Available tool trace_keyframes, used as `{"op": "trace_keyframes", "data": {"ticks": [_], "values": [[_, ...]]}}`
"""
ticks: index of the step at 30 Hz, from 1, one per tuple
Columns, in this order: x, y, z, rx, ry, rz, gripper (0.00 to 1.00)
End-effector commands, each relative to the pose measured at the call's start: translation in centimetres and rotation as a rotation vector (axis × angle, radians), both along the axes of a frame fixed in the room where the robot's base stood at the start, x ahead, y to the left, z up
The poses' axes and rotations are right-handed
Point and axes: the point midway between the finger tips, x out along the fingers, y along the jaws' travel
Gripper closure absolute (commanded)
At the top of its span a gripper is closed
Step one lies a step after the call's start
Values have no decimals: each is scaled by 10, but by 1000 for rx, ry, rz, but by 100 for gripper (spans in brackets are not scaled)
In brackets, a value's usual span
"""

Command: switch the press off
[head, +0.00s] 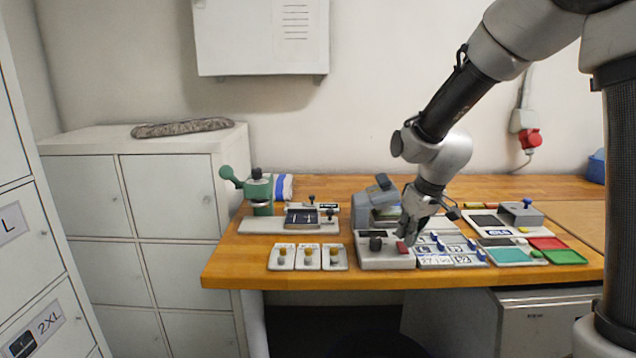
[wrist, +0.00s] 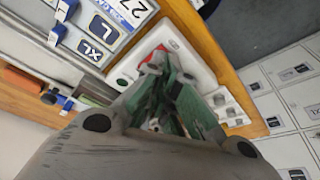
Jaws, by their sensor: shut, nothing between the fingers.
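A grey machine (head: 372,210) stands at the middle of the bench, with a pale base in front of it. On that base are a black knob (head: 376,241) and a red switch (head: 403,247). My gripper (head: 407,236) is shut and empty, pointing down just above or at the red switch. In the wrist view, its fingers (wrist: 163,65) come together over the pale base, with a bit of red (wrist: 155,60) beside the tips. The fingers hide most of the switch, and I cannot tell whether they touch it. A green hand press (head: 260,188) stands farther left.
Size-label cards with blue clips (head: 450,252) lie close to the right of the base. Several small pegs on pale plates (head: 308,257) lie to the left. Red and green trays (head: 565,257) are at the right. The bench's front edge is close.

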Motion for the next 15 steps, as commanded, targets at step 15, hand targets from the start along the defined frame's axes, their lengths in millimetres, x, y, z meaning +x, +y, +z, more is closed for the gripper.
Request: {"op": "trace_keyframes", "data": {"ticks": [15], "values": [[0, 0, 44, 0, -1, 1, 100]]}}
